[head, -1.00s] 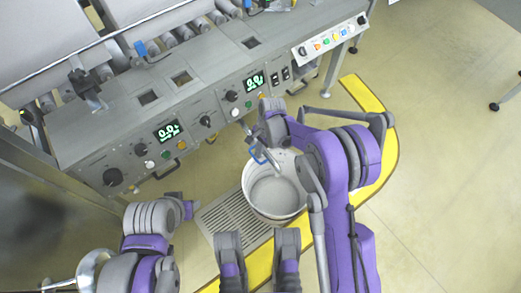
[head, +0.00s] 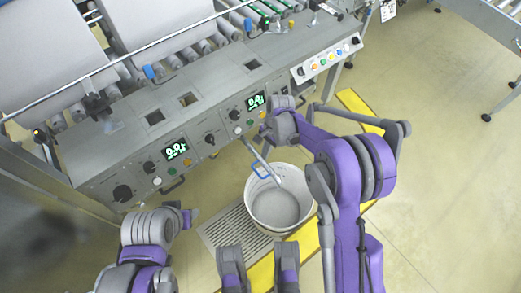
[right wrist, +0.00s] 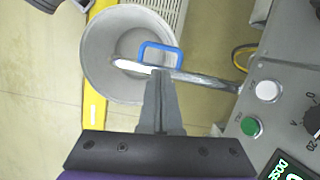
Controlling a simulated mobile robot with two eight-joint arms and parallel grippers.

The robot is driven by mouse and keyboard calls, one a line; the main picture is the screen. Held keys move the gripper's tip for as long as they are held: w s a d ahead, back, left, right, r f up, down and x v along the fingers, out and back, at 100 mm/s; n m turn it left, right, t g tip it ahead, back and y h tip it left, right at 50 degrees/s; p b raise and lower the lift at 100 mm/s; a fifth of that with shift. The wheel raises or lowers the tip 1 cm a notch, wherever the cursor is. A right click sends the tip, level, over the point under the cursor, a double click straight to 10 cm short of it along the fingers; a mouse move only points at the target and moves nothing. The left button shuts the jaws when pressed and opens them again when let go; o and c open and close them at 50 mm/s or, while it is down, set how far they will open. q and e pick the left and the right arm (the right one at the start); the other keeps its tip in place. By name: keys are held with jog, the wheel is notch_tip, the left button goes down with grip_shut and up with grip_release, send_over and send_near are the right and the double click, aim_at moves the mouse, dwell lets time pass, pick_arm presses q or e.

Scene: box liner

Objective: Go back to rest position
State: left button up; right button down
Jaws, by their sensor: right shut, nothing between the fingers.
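My right gripper (head: 264,138) is in front of the machine's panel, above the bucket. In the right wrist view its fingers (right wrist: 160,76) are shut together with nothing between them. Their tips overlap a metal spout (right wrist: 200,77) with a blue handle (right wrist: 161,50); in the head view the blue handle (head: 260,171) shows below the gripper, apart from it. My left gripper (head: 188,218) is at the lower left of the head view, small and partly hidden by its own arm; its jaws cannot be made out.
A white bucket (head: 280,226) stands under the spout, beside a floor grate (head: 225,228) and a yellow strip (head: 262,274). The grey machine panel (head: 215,118) with knobs and displays runs across in front of me. Open floor (head: 445,190) lies to the right.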

jog(key=s+d+r+n+t, duration=0.2)
jog(key=s+d+r, duration=0.1)
jog(key=s+r, duration=0.3)
jog(key=s+d+r+n+t, duration=0.1)
jog(key=s+d+r+n, duration=0.2)
jog(key=r, duration=0.5)
jog(key=s+d+r+n+t+h, duration=0.1)
jog(key=s+d+n+t, duration=0.15)
jog(key=s, duration=0.55)
jog(key=s+d+r+n+t+h, duration=0.15)
jog(key=s+d, duration=0.25)
jog(key=s, duration=0.4)
pick_arm(q)
notch_tip(320, 180, up, 21)
jog(key=w+t+p, duration=0.1)
jog(key=w+p, duration=0.1)
jog(key=p, duration=1.6)
pick_arm(e)
notch_tip(320, 180, up, 21)
jog(key=w+n, duration=0.1)
jog(key=w, duration=0.1)
jog(key=shift+f, duration=0.2)
